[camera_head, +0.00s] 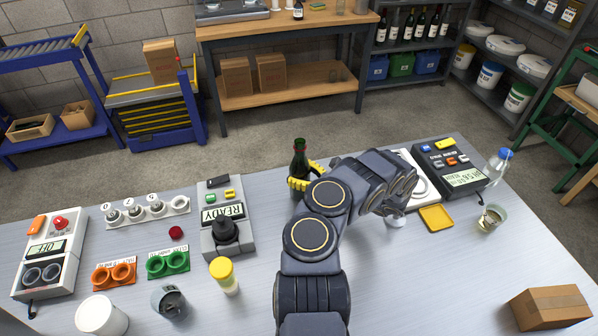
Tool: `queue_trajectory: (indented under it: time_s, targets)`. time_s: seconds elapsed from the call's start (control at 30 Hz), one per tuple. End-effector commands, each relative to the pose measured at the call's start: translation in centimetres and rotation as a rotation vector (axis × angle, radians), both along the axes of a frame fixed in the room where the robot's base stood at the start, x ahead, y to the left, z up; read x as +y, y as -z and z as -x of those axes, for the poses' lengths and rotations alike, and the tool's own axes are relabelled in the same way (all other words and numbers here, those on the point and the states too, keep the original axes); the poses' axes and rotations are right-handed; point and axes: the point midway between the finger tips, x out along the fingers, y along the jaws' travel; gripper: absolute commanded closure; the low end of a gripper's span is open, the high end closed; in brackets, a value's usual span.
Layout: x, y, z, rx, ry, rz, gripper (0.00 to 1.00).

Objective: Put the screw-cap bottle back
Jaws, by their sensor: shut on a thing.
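A dark green bottle (299,158) stands upright near the far edge of the work table, left of my folded arm.
Left on the table (385,290) are a joystick box (225,240), orange (114,274) and green (168,262) holders and a yellow-capped jar (224,276). The front right centre is clear.

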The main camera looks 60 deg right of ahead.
Motion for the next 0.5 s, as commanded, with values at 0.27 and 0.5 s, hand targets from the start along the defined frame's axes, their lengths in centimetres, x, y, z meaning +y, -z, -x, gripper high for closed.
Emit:
queue_trajectory:
  time_s: [0.27,0.5]
  targets:
    - [0.01,0.18,-0.03,0.0,-0.001,0.0,0.12]
    - [0.0,0.1,-0.01,0.0,0.0,0.0,0.12]
